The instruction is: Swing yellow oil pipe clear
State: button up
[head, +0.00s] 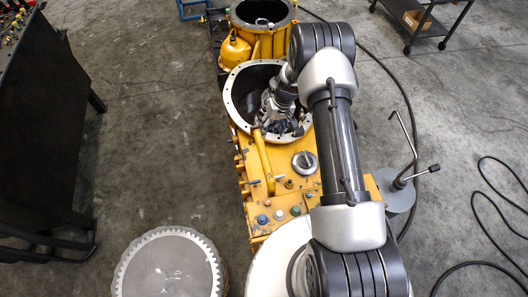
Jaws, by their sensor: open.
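The yellow oil pipe (264,164) runs along the top left of the yellow transmission case (283,205), from the rim of the round housing opening (232,98) down toward the case's middle. Its lower end seems to meet the case top; I cannot tell how it is fastened. My gripper (277,122) is over the round opening, pointing down, just above and right of the pipe's upper end in the picture. It looks open and empty. Its fingertips are small and dark, and I cannot tell whether they touch anything. My arm hides the right part of the case.
A yellow housing (268,40) stands behind the case. A toothed ring gear (168,265) is at the lower left. A dark bench (45,120) stands at left, a cart (425,20) at upper right. A stand with a bent rod (398,190) and cables are at right.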

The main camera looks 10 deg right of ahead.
aim_at(264, 153)
jog(key=a+f+b, duration=0.1)
jog(key=f+b, duration=0.1)
jog(key=f, duration=0.3)
jog(key=a+f+b, duration=0.1)
jog(key=f, duration=0.5)
jog(key=a+f+b, duration=0.1)
jog(key=f+b, duration=0.1)
jog(key=f, duration=0.4)
jog(key=shift+a+f+b, duration=0.15)
jog(key=shift+a+b, duration=0.05)
jog(key=shift+b, duration=0.1)
jog(key=shift+c, duration=0.2)
grip_shut()
